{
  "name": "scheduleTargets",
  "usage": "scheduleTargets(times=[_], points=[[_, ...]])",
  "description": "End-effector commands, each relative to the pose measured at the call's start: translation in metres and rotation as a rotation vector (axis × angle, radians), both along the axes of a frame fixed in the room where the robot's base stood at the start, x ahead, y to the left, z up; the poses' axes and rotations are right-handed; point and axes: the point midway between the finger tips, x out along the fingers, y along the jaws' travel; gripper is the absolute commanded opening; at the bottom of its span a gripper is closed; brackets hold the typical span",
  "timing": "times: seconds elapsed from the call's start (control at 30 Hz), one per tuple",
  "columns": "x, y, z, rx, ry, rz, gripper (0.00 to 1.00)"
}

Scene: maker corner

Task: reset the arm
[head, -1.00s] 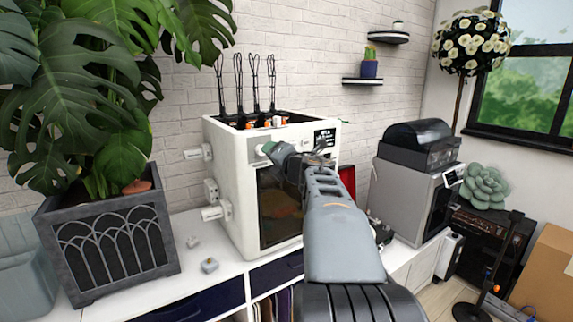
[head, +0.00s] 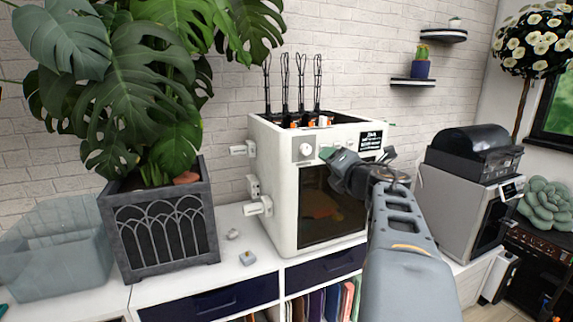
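My arm reaches up from the lower right of the head view. My gripper (head: 340,160) is at its far end, in front of the upper front of a white boxy machine (head: 277,205) with a dark window. The fingertips are small and partly hidden by the wrist, so I cannot tell whether they are apart or what lies between them. I cannot tell whether the gripper touches the machine's front.
A planter (head: 165,235) with a large leafy plant stands left of the machine, beside a translucent bin (head: 55,250). Small grey pieces (head: 247,258) lie on the white cabinet top (head: 190,283). A grey machine with a black lid (head: 460,205) stands at right.

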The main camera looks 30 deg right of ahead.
Motion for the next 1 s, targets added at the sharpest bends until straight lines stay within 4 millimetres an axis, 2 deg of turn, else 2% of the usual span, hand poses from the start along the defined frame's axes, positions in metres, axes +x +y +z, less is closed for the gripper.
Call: scheduleTargets(times=[0.2, 0.27, 0.33, 0.43, 0.5, 0.57, 0.67, 0.7, 0.77, 0.8, 0.9, 1.0], points=[[0.000, -0.001, 0.000, 0.017, -0.002, -0.007, 0.60], [-0.001, -0.008, 0.000, 0.050, -0.010, -0.050, 0.60], [-0.005, -0.024, 0.001, 0.133, -0.048, -0.141, 0.60], [-0.021, -0.057, -0.014, 0.367, -0.139, -0.359, 0.60], [-0.037, -0.073, -0.033, 0.596, -0.216, -0.539, 0.60], [-0.047, -0.072, -0.056, 0.816, -0.264, -0.684, 0.60], [-0.060, -0.040, -0.106, 1.193, -0.267, -0.916, 0.60], [-0.065, -0.017, -0.127, 1.337, -0.235, -1.008, 0.60], [-0.072, 0.021, -0.155, 1.515, -0.164, -1.129, 0.60], [-0.077, 0.047, -0.169, 1.608, -0.105, -1.197, 0.60], [-0.092, 0.111, -0.194, 1.767, 0.069, -1.332, 0.60], [-0.107, 0.168, -0.204, 1.844, 0.254, -1.404, 0.60]])
